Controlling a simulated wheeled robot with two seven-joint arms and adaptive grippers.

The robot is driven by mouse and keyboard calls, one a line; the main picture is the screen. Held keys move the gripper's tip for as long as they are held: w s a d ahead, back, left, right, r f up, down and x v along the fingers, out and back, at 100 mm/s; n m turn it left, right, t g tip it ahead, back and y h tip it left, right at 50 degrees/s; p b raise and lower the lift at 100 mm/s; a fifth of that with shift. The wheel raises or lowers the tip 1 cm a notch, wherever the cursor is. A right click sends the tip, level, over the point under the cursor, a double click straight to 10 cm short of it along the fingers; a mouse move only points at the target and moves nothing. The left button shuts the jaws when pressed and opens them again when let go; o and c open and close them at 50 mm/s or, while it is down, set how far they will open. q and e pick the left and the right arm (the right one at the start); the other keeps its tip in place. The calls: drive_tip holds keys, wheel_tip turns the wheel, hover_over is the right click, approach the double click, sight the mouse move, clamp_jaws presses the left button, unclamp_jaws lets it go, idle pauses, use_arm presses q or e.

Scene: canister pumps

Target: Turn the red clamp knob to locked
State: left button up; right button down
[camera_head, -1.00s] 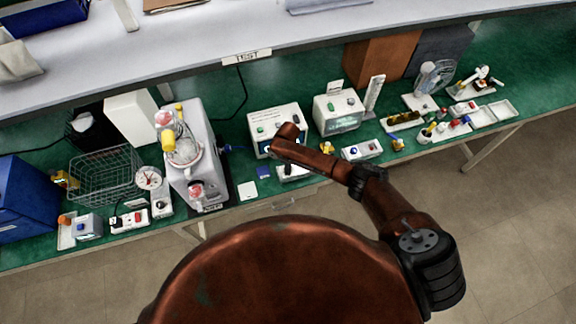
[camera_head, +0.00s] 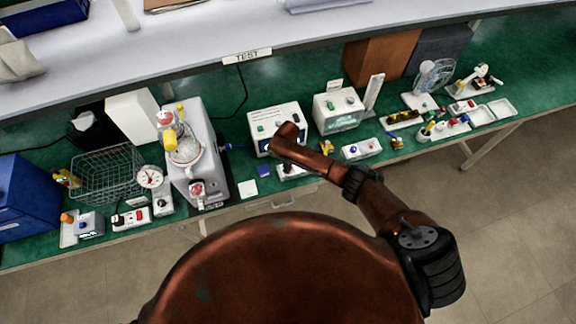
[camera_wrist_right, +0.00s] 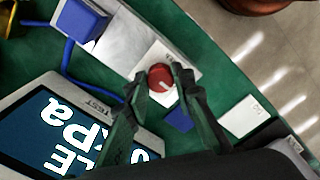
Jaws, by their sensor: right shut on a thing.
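The red clamp knob (camera_wrist_right: 160,77) is round, with a pale mark on its face, and sits on a white plate (camera_wrist_right: 150,55) in the right wrist view. My right gripper (camera_wrist_right: 162,76) has one dark finger on each side of the knob and is shut on it. In the head view my right gripper (camera_head: 287,168) is small and partly covered by my arm, over a white device at the bench's front edge. The knob is hidden there. The knob's exact setting cannot be told. My left gripper is not in view.
A display box (camera_head: 273,123) stands just behind the gripper, and its screen (camera_wrist_right: 75,140) fills the lower left of the wrist view. A blue square (camera_wrist_right: 179,119) and a white card (camera_wrist_right: 243,117) lie nearby. A grey pump unit (camera_head: 210,150) stands to the left.

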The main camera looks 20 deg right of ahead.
drive_tip(key=c, duration=1.7)
unclamp_jaws()
drive_tip(key=shift+o, duration=0.2)
drive_tip(key=shift+r, duration=0.15)
wheel_tip(320, 180, up, 12)
